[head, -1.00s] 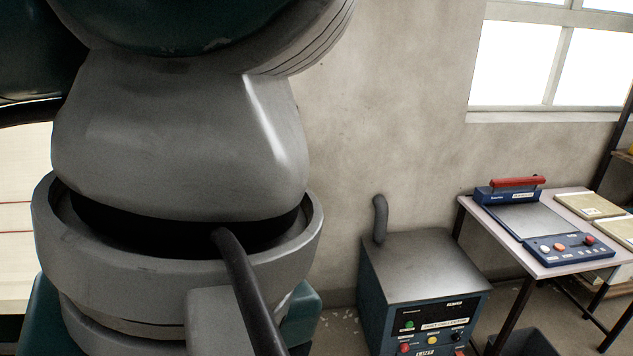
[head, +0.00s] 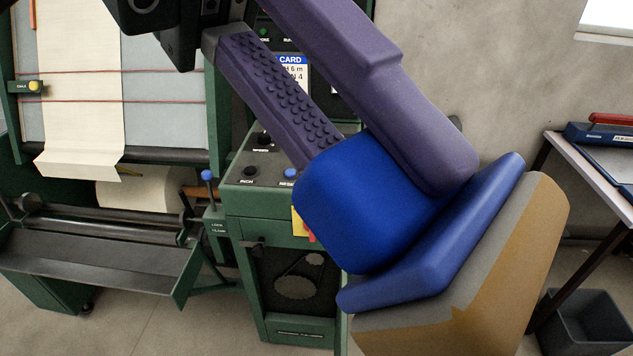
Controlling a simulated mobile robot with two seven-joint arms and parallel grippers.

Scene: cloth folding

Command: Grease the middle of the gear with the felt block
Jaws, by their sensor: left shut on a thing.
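My left gripper (head: 375,190), with purple fingers and a studded inner pad, is large and close to the camera. It is shut on the blue handle of the felt block (head: 510,255). The block's blue backing plate slants up to the right. Its grey felt faces down and right, and much of it is covered in a tan-brown coating. A dark round part (head: 295,287) shows in the lower opening of the green machine; I cannot tell if it is the gear. My right gripper is out of view.
The green machine (head: 320,325) stands behind the gripper, with a control panel (head: 252,172), a cream cloth web (head: 75,90) and a metal tray (head: 95,265) at left. A table (head: 590,175) and a dark bin (head: 585,320) stand at right.

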